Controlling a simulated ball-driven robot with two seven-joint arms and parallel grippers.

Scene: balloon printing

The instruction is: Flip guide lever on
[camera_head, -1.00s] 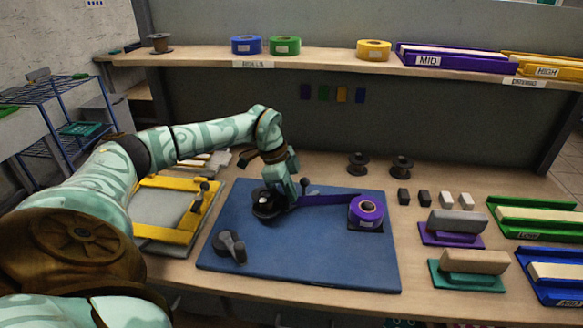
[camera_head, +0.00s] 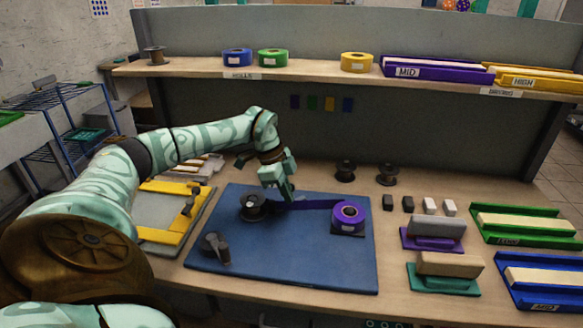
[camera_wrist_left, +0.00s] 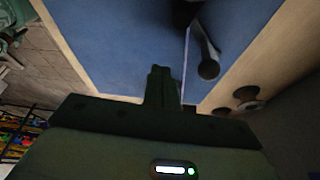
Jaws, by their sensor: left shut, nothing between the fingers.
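My left gripper (camera_head: 287,196) is shut and empty above the blue mat, just right of the dark spool (camera_head: 252,207). A purple ribbon (camera_head: 318,204) runs from this spool to the purple roll (camera_head: 350,213). In the left wrist view, the closed fingers (camera_wrist_left: 162,75) point towards the mat. A dark round-ended lever (camera_wrist_left: 207,62), which looks like the guide lever, stands beside the ribbon, to the right of the fingertips and apart from them in the picture. In the head view the gripper mostly covers it. My right gripper is not in view.
A dark crank (camera_head: 215,246) sits at the mat's front left. A yellow frame (camera_head: 187,202) lies left of the blue mat (camera_head: 290,265). Stamp blocks (camera_head: 435,228) and coloured trays (camera_head: 520,222) stand to the right. Two empty spools (camera_head: 388,174) stand behind the mat.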

